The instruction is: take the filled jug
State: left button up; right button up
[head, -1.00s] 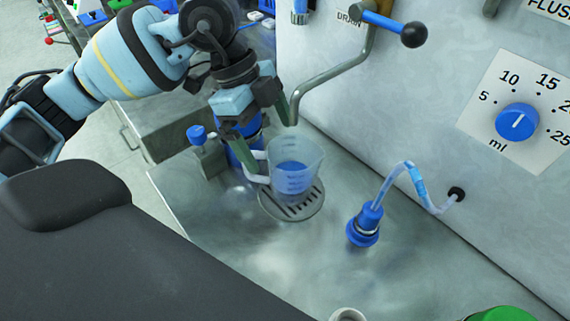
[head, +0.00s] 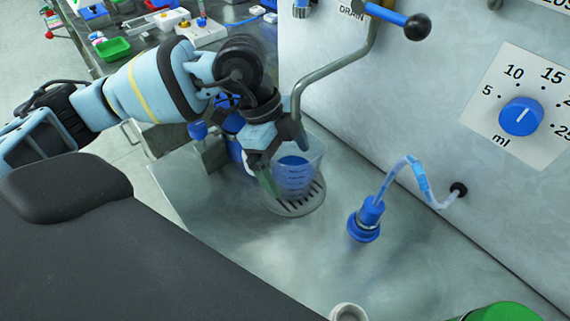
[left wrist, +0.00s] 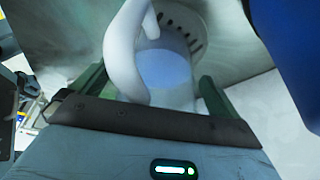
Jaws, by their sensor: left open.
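The clear jug (head: 302,172) with blue liquid in it stands upright on the round slotted drip grate (head: 300,205), under the bent metal spout. In the left wrist view the jug's white handle (left wrist: 124,50) rises between the two green fingers, with the blue liquid (left wrist: 165,68) behind it. My left gripper (head: 272,180) is open at the jug's left side, its fingers around the handle side. The gripper partly hides the jug in the head view. Whether a finger touches the handle cannot be told. My right gripper is in neither view.
The metal spout (head: 300,95) hangs from the panel close above the jug. A blue capped fitting (head: 365,220) with a hose stands to the right. A blue container (head: 235,145) stands behind the gripper.

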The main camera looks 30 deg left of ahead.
pick_arm(q)
jog(key=c, duration=1.3)
jog(key=shift+c, duration=0.2)
jog(key=shift+a+r, duration=0.1)
